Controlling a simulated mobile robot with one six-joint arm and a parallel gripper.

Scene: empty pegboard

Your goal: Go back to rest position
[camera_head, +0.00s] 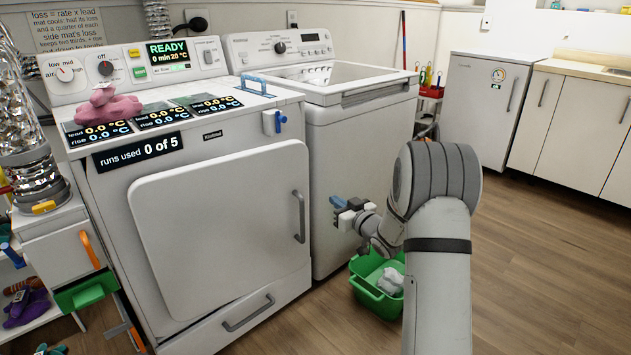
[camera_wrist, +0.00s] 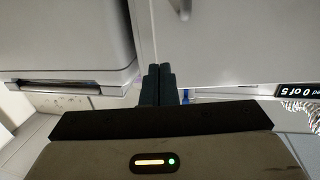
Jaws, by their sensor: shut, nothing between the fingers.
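My gripper (camera_head: 336,204) is out in front of the right front side of the white dryer (camera_head: 225,215), above the green basket. In the wrist view its two dark fingers (camera_wrist: 158,85) lie side by side and touch. Nothing shows between them. My arm reaches in from the lower right in the head view, with its elbow raised. The dryer door is closed.
A white washer (camera_head: 345,135) stands right of the dryer. A green basket (camera_head: 372,290) with white cloth sits on the floor below my gripper. A pink plush (camera_head: 107,105) lies on the dryer top. Wooden floor (camera_head: 540,260) at the right is clear.

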